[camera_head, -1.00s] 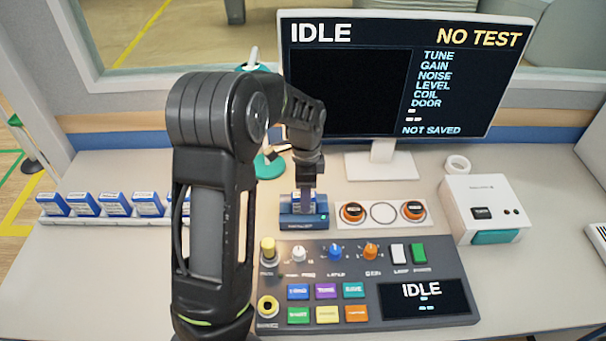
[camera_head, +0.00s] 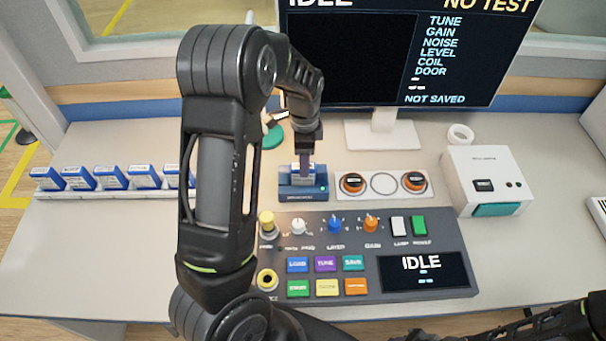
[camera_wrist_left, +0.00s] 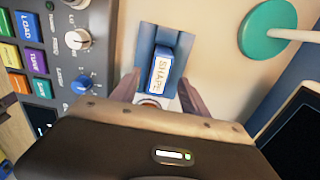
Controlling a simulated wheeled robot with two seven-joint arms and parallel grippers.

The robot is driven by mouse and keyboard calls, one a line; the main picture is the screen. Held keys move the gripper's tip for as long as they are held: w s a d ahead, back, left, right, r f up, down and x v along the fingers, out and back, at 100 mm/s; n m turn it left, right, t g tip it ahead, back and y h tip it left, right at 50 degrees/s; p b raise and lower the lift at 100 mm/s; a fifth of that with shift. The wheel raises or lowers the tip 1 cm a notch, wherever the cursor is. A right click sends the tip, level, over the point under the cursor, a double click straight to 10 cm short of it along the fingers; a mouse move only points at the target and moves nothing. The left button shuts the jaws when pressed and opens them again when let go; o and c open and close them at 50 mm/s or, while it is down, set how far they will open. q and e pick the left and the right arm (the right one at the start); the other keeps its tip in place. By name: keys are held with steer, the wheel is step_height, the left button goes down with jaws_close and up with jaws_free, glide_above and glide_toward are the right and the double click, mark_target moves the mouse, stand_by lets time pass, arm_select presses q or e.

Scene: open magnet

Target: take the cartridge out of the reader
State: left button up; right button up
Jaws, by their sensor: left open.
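The reader (camera_head: 290,192) is a dark blue block on the desk behind the control panel. The cartridge (camera_head: 305,173), blue and white, stands in it, partly hidden by my gripper. In the left wrist view the cartridge (camera_wrist_left: 163,72) shows a "SHAPE" label and sits in the slot of the reader (camera_wrist_left: 146,45). My left gripper (camera_head: 305,165) points down over the reader. In the left wrist view its two fingers (camera_wrist_left: 155,92) are apart, one on each side of the cartridge's near end. I cannot tell whether they touch it. The right gripper is not in view.
A rack (camera_head: 60,192) with several cartridges stands at the left. A monitor (camera_head: 400,60) stands behind, a white box (camera_head: 487,180) at the right. A teal disc (camera_wrist_left: 268,28) stands close by.

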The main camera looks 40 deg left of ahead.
arm_select(q)
steer(key=shift+f, duration=0.2)
step_height(320, 180, down, 4)
steer(key=shift+s+a+f+p, duration=0.1)
steer(key=shift+s+f+p, duration=0.1)
steer(key=shift+p, duration=0.8)
steer(key=shift+w+f, duration=0.1)
steer(key=shift+f, duration=0.1)
steer(key=shift+c, duration=0.2)
jaws_close()
